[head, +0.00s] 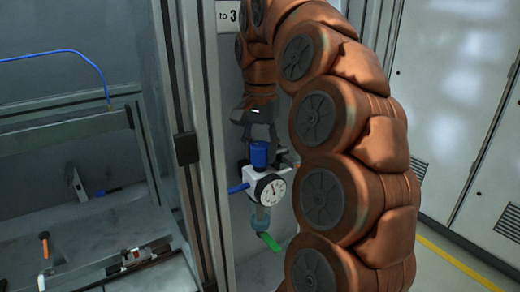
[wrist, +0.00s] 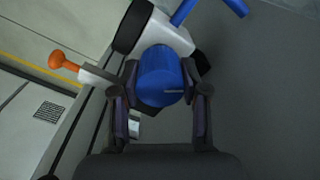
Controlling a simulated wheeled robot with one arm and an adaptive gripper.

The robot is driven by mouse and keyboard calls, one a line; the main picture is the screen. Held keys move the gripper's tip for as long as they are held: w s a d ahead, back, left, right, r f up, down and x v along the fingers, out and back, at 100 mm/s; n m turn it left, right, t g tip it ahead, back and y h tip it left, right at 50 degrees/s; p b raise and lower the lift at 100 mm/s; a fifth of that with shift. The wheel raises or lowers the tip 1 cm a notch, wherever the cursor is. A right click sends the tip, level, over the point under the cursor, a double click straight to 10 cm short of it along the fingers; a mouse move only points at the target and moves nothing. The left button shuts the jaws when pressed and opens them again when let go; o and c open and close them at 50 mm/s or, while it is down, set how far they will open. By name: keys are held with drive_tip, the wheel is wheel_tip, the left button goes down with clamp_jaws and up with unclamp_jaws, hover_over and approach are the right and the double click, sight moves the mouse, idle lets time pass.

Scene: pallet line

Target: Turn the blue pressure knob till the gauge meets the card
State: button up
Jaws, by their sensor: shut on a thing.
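The blue pressure knob (head: 259,154) stands upright on top of a white regulator body (head: 249,188). The round gauge (head: 271,190) on its front has a white face and a dark rim. Its needle is too small to read surely. The card (head: 229,16), at the top of the post, shows "to 3". My gripper (head: 261,140) comes down from above onto the knob. In the wrist view the knob (wrist: 160,76) sits between both fingers, and my gripper (wrist: 160,92) is shut on it.
A blue tube (head: 238,188) leaves the regulator to the left. A teal bowl (head: 260,219) and a green lever (head: 270,242) hang below. A grey post (head: 196,150) stands close on the left. An orange-tipped fitting (wrist: 64,62) shows in the wrist view.

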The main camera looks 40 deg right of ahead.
drive_tip(key=o, duration=1.1)
drive_tip(key=shift+o, duration=0.2)
drive_tip(key=shift+m, duration=0.3)
